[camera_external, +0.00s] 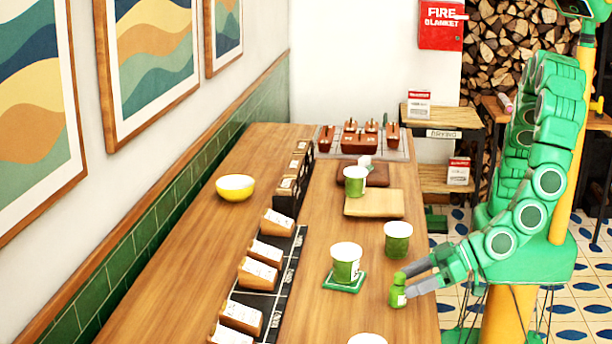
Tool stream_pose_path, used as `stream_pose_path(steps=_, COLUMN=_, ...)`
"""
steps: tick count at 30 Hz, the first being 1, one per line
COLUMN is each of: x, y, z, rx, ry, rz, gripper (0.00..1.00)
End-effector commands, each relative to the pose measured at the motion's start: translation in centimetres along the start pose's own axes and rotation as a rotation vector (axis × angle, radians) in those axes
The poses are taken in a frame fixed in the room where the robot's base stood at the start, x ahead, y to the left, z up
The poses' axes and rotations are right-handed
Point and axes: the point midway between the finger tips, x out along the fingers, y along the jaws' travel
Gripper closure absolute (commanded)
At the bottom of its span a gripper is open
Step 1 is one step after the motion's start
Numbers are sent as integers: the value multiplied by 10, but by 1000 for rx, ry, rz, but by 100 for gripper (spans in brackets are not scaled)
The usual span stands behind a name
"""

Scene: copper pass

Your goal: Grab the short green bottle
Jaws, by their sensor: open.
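The short green bottle (398,291) stands upright near the right edge of the wooden counter. It has a green cap and a pale label. My gripper (408,283) reaches in from the right at counter height, with its grey fingers open at the bottle. The fingers overlap the bottle in this view, and I cannot tell whether they touch it. The far side of the bottle is hidden.
A green and white cup (345,262) on a green coaster stands left of the bottle. Another cup (398,240) stands behind it, and a third cup (355,181) is near a wooden board (374,204). A white-topped item (367,339) is cut off in front.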

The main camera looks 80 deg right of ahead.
Motion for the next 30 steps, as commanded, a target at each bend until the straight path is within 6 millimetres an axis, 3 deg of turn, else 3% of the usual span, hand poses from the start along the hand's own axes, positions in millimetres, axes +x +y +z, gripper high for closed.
stream_pose_path(steps=10, x=-16, y=1, z=14, rx=-41, ry=85, rz=50, gripper=29)
stream_pose_path(steps=30, x=26, y=3, z=11, rx=-40, ry=84, rz=51, gripper=29)
